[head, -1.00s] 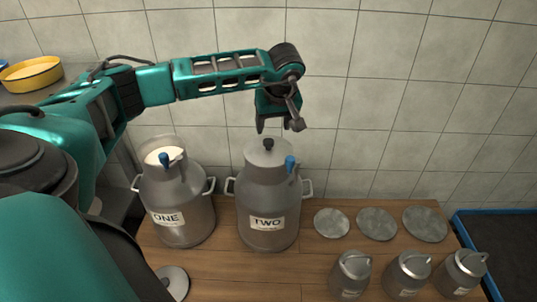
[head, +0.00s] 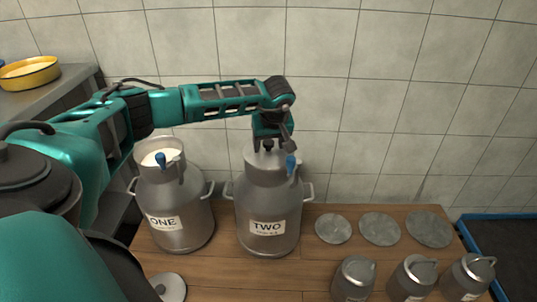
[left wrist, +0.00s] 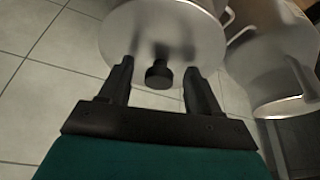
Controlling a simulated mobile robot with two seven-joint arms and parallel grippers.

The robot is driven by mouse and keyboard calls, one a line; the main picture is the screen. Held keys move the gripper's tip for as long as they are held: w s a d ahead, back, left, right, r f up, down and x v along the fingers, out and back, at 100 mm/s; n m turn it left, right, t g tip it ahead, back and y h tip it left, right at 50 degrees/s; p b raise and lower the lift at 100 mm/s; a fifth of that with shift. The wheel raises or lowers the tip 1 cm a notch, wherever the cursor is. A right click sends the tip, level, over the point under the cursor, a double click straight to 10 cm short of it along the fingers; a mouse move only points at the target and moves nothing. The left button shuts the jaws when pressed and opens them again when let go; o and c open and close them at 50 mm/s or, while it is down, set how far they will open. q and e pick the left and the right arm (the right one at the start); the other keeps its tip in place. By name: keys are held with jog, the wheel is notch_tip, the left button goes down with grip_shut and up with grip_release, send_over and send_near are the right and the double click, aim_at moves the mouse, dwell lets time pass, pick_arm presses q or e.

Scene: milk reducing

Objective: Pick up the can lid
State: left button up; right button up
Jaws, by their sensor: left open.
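The can labelled TWO (head: 268,212) stands on the wooden table with its grey lid (head: 257,161) on top. The lid has a dark knob, which shows in the left wrist view (left wrist: 159,74) between the two fingers. My left gripper (head: 267,146) is at the top of can TWO, pointing down with its fingers around the knob. In the left wrist view the gripper (left wrist: 158,85) is open, with gaps on both sides of the knob. The can labelled ONE (head: 175,215) stands to the left, uncovered, with pale milk inside. My right gripper is not in view.
Three round grey discs (head: 380,228) lie on the table (head: 225,272) right of can TWO, with three small cans (head: 412,278) in front. Another lid (head: 170,287) lies at the front left. A blue-rimmed tray (head: 500,240) is at the right. The tiled wall (head: 400,110) is close behind.

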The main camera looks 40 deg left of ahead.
pick_arm(q)
grip_shut()
dwell(0.4)
notch_tip(320, 180, up, 20)
jog(key=p, duration=0.5)
jog(key=m+t+h, duration=0.2)
jog(key=m, duration=0.4)
send_over(268, 144)
notch_tip(268, 144, down, 10)
jog(key=shift+f, duration=0.15)
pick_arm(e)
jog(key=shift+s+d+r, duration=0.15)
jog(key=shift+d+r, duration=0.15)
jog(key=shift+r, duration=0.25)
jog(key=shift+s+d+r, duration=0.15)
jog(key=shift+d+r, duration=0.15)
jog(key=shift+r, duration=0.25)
